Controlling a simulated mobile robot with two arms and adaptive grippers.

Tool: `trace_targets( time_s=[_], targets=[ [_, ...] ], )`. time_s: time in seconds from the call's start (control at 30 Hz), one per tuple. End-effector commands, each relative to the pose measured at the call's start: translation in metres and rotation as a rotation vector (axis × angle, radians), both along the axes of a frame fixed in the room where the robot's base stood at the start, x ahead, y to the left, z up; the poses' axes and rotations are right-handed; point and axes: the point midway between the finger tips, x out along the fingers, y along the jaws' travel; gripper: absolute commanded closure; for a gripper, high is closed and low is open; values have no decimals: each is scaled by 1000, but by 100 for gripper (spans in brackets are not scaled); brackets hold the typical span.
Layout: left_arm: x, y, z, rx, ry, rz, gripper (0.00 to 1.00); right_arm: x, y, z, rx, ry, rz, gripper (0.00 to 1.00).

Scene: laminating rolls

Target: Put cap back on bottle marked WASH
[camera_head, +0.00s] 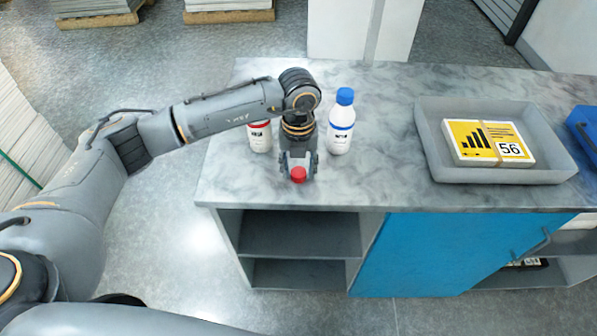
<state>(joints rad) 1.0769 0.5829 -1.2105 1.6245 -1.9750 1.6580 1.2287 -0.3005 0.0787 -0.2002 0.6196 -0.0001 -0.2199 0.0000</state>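A white bottle with a red band (260,136) stands upright on the counter, left of my gripper. My arm hides part of its top, so I cannot tell whether it is capped. A white bottle with a blue band and blue cap (341,124) stands upright to the right. The print on both labels is too small to read. My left gripper (298,173) is low over the counter's front part, between the bottles and nearer the front edge. A small red cap (298,175) is at its fingertips; whether the fingers grip it is unclear. My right gripper is out of view.
The grey marbled counter (390,150) is clear between the blue-capped bottle and a grey tray (440,170) holding a yellow-and-white pack marked 56 (487,142). A blue container (584,128) is at the right edge. Open shelves and a blue cabinet door (430,255) are below.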

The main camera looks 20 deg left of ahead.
Motion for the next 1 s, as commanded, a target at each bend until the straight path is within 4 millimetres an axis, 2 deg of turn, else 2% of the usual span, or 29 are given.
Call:
trace_targets(
  time_s=[0.03,0.07,0.57,0.77,0.87,1.0],
  targets=[
    [0,0,0,0,0,0,72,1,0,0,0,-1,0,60],
    [0,0,0,0,0,0,78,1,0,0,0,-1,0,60],
    [0,0,6,-1,-1,1,78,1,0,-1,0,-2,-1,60],
    [1,0,32,-1,-3,-1,78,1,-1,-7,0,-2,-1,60],
    [-14,-10,49,-2,-5,-6,78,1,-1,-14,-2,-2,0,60],
    [-37,-25,82,-3,-7,-8,78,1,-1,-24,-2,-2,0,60]
  ],
)
